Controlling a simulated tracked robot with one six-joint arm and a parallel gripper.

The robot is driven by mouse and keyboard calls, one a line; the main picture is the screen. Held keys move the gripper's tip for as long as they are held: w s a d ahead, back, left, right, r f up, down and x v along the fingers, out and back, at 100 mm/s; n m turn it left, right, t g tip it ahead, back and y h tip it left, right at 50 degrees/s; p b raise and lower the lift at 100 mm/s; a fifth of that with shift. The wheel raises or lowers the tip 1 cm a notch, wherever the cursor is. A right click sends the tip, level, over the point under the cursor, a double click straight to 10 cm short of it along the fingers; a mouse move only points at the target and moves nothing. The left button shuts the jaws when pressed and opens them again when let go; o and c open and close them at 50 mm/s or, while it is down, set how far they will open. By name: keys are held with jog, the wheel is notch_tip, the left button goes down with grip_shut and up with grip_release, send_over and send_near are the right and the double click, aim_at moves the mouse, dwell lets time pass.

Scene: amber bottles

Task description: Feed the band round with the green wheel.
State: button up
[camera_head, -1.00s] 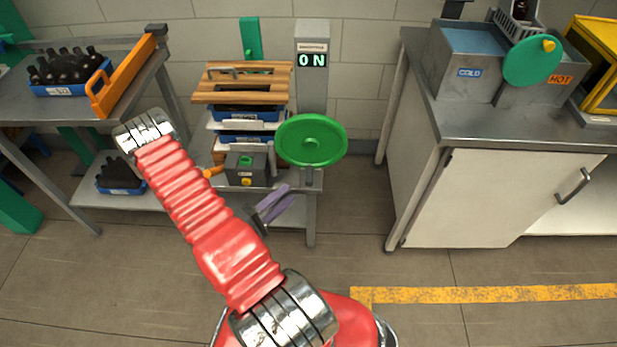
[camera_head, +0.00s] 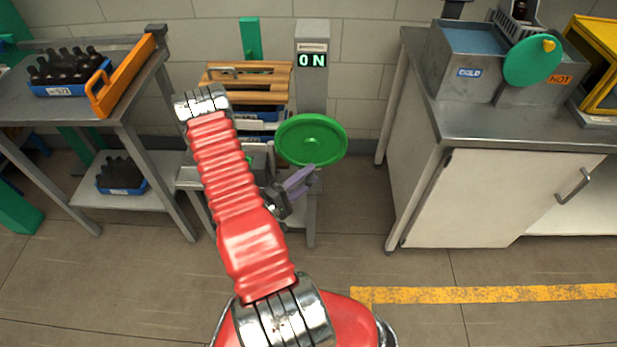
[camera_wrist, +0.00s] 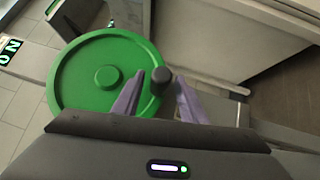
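The green wheel (camera_head: 311,139) stands on the middle stand, under a grey post with a lit display reading ON. It fills the upper left of the wrist view (camera_wrist: 105,75). My gripper (camera_head: 303,180) is just below the wheel's front edge in the head view, its purple fingers partly hidden by the arm. In the wrist view my gripper (camera_wrist: 160,98) is open, its fingers apart near the wheel's rim. A dark round knob (camera_wrist: 160,77) shows between the fingertips; I cannot tell whether they touch it. I cannot make out the band.
Slatted wood (camera_head: 262,75) tops the stand behind my arm. A bench (camera_head: 50,107) with crated dark bottles and an orange handle is at left. A counter (camera_head: 490,125) with a sink marked COLD and HOT and a teal disc (camera_head: 532,61) is at right. The floor in front is open.

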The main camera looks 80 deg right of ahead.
jog(key=shift+s+d, duration=0.15)
jog(key=shift+d, duration=0.1)
grip_shut()
dwell(0.4)
jog(key=shift+a, duration=0.2)
jog(key=shift+d, duration=0.1)
